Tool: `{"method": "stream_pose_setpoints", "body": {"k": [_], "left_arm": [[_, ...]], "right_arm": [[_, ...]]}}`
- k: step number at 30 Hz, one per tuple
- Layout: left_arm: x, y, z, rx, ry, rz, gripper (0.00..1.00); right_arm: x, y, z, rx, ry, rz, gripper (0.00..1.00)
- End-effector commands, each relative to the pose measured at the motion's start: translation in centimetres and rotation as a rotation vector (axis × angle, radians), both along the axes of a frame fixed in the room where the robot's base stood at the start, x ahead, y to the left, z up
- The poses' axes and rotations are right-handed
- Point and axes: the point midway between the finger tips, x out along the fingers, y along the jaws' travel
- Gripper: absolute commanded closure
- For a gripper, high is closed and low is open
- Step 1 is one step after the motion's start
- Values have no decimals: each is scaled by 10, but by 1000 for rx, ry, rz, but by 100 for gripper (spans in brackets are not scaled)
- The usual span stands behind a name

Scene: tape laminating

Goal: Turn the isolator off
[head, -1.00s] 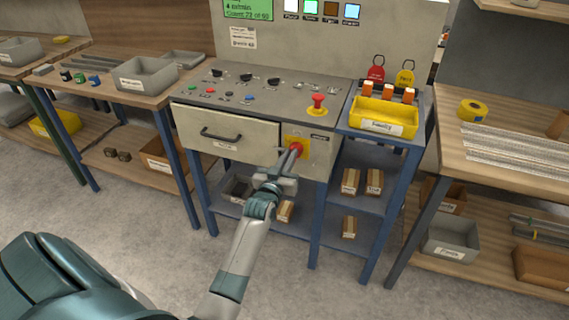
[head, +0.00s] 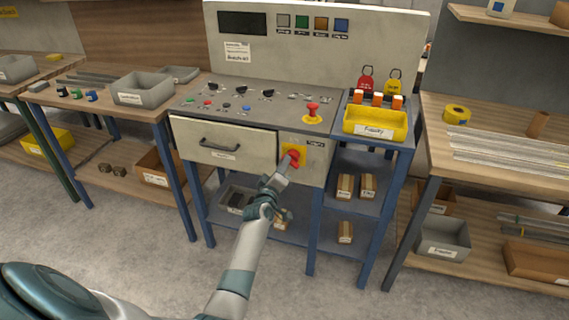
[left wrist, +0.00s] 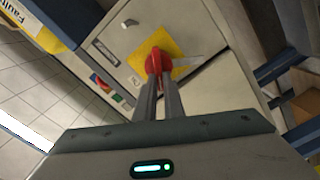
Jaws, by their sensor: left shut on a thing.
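The isolator is a red rotary handle (head: 293,155) on a yellow plate (head: 287,149), set in the front panel of the machine cabinet right of the drawer. My left gripper (head: 291,163) reaches it from below and is shut on the red handle. In the left wrist view the two fingers meet at the red handle (left wrist: 157,64), with the yellow plate (left wrist: 170,46) behind it. The fingers hide part of the handle. The machine's display (head: 242,23) is dark and the coloured lamps beside it look dim. My right gripper is not in view.
A red emergency button (head: 312,108) stands on the control panel above. A yellow bin (head: 375,124) sits to the right, with red and yellow tags (head: 366,80) behind it. The drawer (head: 224,140) is closed. Side benches hold trays and strips. The floor in front is clear.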

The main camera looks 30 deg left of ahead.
Motion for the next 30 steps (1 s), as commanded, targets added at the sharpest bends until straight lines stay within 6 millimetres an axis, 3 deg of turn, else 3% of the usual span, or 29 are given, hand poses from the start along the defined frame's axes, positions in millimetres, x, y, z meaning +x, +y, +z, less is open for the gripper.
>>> {"method": "stream_pose_setpoints", "body": {"k": [15,30], "left_arm": [[-1,4,-7,-428,-104,2,100],[-1,4,-9,-554,-134,2,100]], "right_arm": [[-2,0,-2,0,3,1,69],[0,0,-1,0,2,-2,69]]}}
